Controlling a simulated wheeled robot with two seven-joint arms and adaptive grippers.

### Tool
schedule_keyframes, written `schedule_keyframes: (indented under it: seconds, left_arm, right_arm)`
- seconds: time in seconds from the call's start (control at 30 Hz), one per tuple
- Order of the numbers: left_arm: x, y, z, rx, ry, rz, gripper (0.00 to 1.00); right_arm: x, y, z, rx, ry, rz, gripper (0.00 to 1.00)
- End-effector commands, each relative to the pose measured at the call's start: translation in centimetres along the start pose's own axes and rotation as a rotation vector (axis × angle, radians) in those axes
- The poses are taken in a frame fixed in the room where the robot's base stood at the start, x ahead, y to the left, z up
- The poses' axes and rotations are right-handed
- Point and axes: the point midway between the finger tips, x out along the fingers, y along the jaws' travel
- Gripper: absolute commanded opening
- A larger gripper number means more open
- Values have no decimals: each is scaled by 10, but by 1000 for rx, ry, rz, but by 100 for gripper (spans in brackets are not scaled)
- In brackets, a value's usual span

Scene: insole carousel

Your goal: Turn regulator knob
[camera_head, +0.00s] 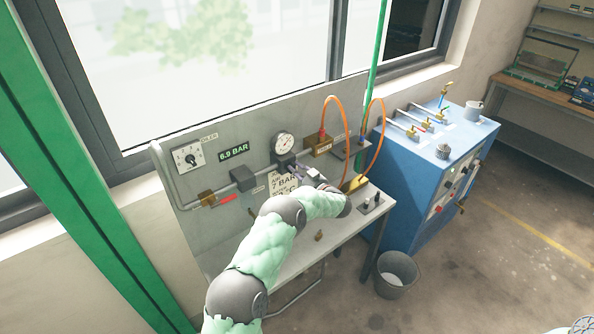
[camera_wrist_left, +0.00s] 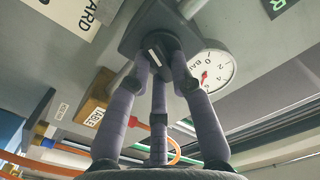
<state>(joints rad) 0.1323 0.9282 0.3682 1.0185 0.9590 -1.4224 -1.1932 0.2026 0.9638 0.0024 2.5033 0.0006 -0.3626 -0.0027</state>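The regulator (camera_head: 284,161) is a dark block under a round white gauge (camera_head: 284,144) on the grey wall panel. In the left wrist view, its dark knob (camera_wrist_left: 158,45) with a small white mark sticks out of the regulator body (camera_wrist_left: 165,22), beside the gauge (camera_wrist_left: 212,70). My left gripper (camera_head: 297,168) reaches the regulator from below right; in the left wrist view its fingers (camera_wrist_left: 160,66) converge around the knob and appear to touch it. The fingertips' exact contact is partly hidden.
A digital display (camera_head: 233,151) reads 6.9 BAR. A dial (camera_head: 188,157) and a red-handled valve (camera_head: 224,200) are to its left. Orange hoses (camera_head: 328,101) loop right of the gauge. A blue cabinet (camera_head: 416,170) and a grey bucket (camera_head: 396,273) stand to the right.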

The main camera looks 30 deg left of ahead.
Motion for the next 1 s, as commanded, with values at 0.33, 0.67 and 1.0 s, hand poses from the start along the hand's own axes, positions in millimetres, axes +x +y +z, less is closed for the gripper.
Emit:
schedule_keyframes:
  seconds: [0.33,0.67,1.0]
  left_arm:
    - [0,0,2,1,-2,1,46]
    - [-26,1,0,2,0,4,46]
    - [-92,1,1,2,-1,4,46]
  right_arm:
    - [0,0,0,0,0,0,46]
    - [0,0,0,0,0,0,46]
    - [0,0,0,0,0,0,46]
